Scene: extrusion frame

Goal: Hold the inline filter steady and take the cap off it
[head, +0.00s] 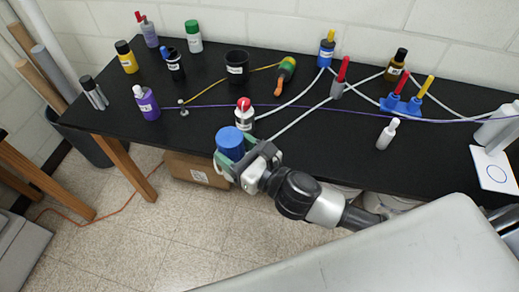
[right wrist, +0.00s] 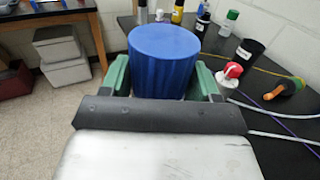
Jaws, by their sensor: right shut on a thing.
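My right gripper (head: 232,152), with green fingers, is shut around a wide blue ribbed cap (head: 230,137), just in front of the black table's front edge. In the right wrist view the blue cap (right wrist: 171,62) stands between the two green fingers (right wrist: 163,90), its flat round top upward. Its lower part is hidden by the gripper, so I cannot tell whether a filter body is under it. A small white fitting with a red top (head: 244,118) stands on the table just behind; it also shows in the right wrist view (right wrist: 229,76). My left gripper is not in view.
The black table (head: 330,150) holds several bottles at the back left, a black cup (head: 237,67), an orange-and-green tool (head: 285,74), a blue clip rack (head: 400,103) and a small white bottle (head: 387,134). White tubes and a purple cord cross it. A cardboard box (head: 195,171) stands below.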

